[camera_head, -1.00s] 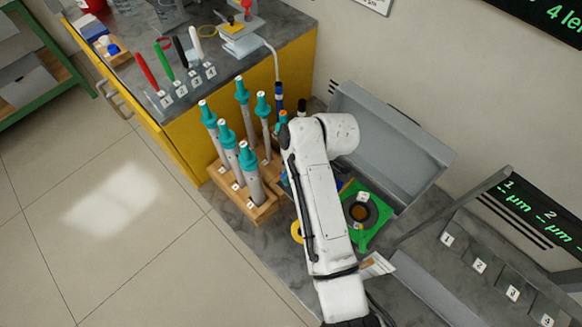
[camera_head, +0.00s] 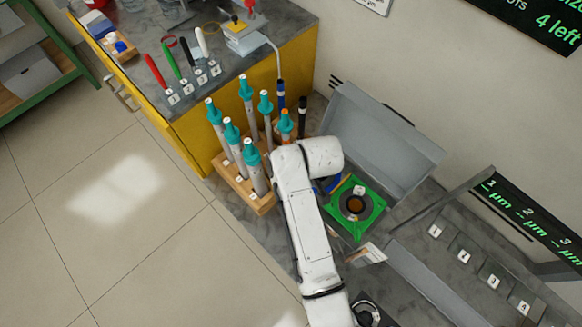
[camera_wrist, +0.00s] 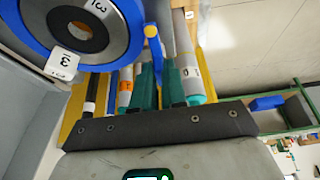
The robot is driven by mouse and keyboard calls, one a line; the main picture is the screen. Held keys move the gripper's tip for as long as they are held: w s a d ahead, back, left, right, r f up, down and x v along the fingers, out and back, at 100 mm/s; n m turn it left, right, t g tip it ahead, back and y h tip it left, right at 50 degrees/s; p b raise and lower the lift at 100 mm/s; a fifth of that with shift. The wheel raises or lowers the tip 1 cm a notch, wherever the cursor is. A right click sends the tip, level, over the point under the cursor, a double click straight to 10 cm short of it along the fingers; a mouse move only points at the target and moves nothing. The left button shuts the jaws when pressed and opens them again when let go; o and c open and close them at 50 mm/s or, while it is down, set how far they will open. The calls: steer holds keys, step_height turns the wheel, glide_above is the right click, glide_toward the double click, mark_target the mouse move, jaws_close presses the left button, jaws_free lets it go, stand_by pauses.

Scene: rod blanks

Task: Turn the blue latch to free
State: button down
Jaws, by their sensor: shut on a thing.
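The blue latch (camera_wrist: 152,32) is a short lever with a rounded end, beside a blue ring (camera_wrist: 128,48) around a grey disc with a dark hole, tagged 3. The latch's lower part runs down toward the dark front edge of my gripper (camera_wrist: 160,122). In the head view my arm covers my gripper and most of the blue fixture; only a bit of blue (camera_head: 332,184) shows beside the green fixture.
The green fixture (camera_head: 372,222) with a dark hole stands right of my arm. A wooden rack (camera_head: 262,205) of teal-topped rods stands left, close by. A grey open bin (camera_head: 375,140) is behind. Numbered slots (camera_head: 465,256) lie to the right.

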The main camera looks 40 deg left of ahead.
stand_by(0.4)
steer(key=c, duration=1.2)
jaws_free()
steer(key=v, duration=1.1)
steer(key=shift+f, duration=0.1)
